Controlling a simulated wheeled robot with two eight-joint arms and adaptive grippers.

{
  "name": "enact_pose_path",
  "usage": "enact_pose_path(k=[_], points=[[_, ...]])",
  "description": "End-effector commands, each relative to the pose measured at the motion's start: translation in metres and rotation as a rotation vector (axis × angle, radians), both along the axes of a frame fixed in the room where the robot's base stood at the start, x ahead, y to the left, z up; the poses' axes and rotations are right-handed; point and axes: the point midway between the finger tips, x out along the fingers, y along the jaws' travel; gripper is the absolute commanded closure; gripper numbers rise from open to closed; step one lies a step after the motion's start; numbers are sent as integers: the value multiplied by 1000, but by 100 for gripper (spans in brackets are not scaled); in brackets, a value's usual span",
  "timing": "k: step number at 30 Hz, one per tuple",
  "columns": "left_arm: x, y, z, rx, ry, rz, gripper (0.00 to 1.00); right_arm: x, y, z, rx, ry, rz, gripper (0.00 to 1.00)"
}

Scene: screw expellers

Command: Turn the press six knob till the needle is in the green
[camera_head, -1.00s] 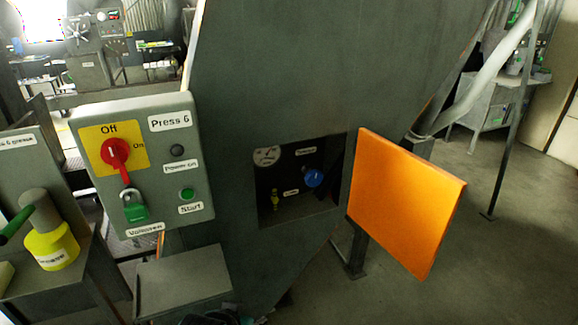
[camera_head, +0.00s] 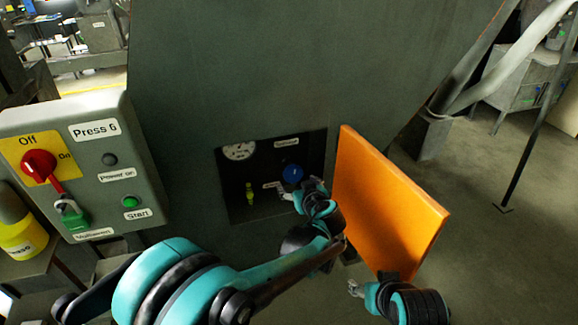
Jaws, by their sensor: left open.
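The blue knob (camera_head: 292,174) sits inside a dark recess in the press body. A round white gauge (camera_head: 239,151) is at the recess's upper left; its needle and green zone are too small to read. My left gripper (camera_head: 300,189) is open just below and in front of the knob, and I cannot tell whether it touches it. My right gripper (camera_head: 356,288) is low, below the orange door; its fingers are small and I cannot tell whether it is open or shut.
The orange door (camera_head: 385,205) stands open at the recess's right. A yellow-green fitting (camera_head: 250,194) is in the recess. The Press 6 control box (camera_head: 133,165) with a red switch (camera_head: 39,164) and green padlock (camera_head: 74,219) is at left.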

Motion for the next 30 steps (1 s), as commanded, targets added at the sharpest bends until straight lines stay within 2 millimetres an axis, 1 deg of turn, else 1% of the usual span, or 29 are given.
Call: enact_pose_path(k=[1,4,8,15,18,22,29,30], points=[[3,-7,-1,-4,-14,-2,21,0,0,1,0,0,0,44],[9,-12,-4,-9,-29,-1,21,0,0,0,0,0,0,44],[23,-7,-12,-9,-30,2,21,0,0,-7,0,0,0,44],[58,4,-28,-9,-29,1,21,0,0,-20,0,0,0,44],[68,6,-31,-9,-29,1,21,0,0,-23,0,0,0,44],[74,8,-33,-10,-28,0,21,0,0,-24,0,0,0,44],[75,8,-32,-9,-28,0,21,0,0,-24,0,0,0,44],[75,8,-32,-9,-28,0,26,0,0,-24,0,0,0,44]])
